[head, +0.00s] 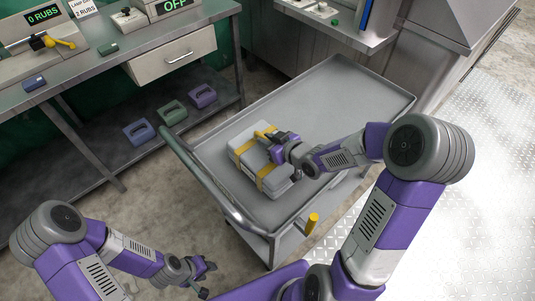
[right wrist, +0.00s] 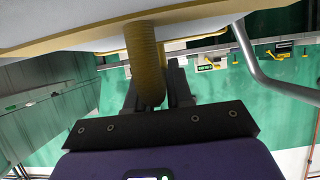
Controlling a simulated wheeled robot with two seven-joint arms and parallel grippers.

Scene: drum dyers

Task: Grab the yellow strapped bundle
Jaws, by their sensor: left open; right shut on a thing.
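The yellow strapped bundle (head: 248,172) is a pale grey block with yellow straps, at the left part of the grey cart top (head: 335,95). My right gripper (head: 273,139) is at the bundle's upper side, shut on its yellow handle. In the right wrist view the ribbed yellow handle (right wrist: 146,62) runs between the fingers, with the pale bundle (right wrist: 70,22) across the top. I cannot tell whether the bundle rests on the cart or is slightly raised. My left gripper (head: 207,268) is open and empty, low at the front, apart from the cart.
The cart has a rail handle (head: 208,180) at its left and a yellow peg (head: 312,223) at its front. A steel bench (head: 115,55) with displays stands at left. Purple and green handled weights (head: 172,112) sit on its lower shelf. The cart's far half is clear.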

